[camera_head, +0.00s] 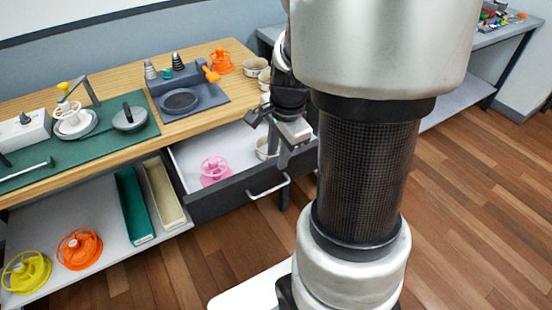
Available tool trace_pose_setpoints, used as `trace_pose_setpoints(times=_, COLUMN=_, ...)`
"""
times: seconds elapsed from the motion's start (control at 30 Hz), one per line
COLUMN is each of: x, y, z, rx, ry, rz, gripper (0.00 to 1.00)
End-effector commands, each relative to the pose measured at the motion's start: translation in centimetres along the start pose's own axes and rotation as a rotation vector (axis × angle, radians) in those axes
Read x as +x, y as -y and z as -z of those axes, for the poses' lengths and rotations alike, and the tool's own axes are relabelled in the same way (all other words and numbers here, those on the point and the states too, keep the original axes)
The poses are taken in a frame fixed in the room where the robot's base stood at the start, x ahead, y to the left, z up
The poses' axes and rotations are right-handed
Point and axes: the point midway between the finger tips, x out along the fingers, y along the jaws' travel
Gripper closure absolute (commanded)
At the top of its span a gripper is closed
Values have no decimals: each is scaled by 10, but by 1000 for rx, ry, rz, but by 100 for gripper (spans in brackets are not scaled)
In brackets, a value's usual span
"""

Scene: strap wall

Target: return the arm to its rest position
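My gripper (269,136) hangs from my arm just above the open drawer (235,198) at the table's front right. Its two dark fingers look spread apart, with nothing visible between them. My arm's upper links fill the centre right of the view and hide part of the table behind. In the drawer, a pink wheel-shaped piece (214,170) stands left of the gripper. A cream bowl (263,150) is partly hidden behind the fingers.
The wooden table (130,83) carries a grey station (188,100), an orange wheel (222,62) and a green mat (95,145). The lower shelf (115,236) holds yellow and orange wheels and two long trays. A second table (497,38) is far right. Floor (475,200) at right is clear.

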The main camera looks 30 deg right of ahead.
Motion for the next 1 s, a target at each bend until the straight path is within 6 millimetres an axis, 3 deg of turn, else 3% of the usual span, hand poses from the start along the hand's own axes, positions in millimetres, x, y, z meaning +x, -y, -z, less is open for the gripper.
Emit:
trace_pose_setpoints(times=0.17, x=-13, y=0, z=0, rx=-1, ry=0, rz=0, gripper=72)
trace_pose_setpoints(times=0.73, x=-17, y=1, z=-2, rx=-18, ry=1, rz=6, gripper=72)
trace_pose_setpoints(times=0.87, x=-42, y=3, z=-22, rx=-171, ry=12, rz=48, gripper=72)
trace_pose_setpoints(times=1.0, x=-92, y=-3, z=-64, rx=-536, ry=1, rz=131, gripper=72)
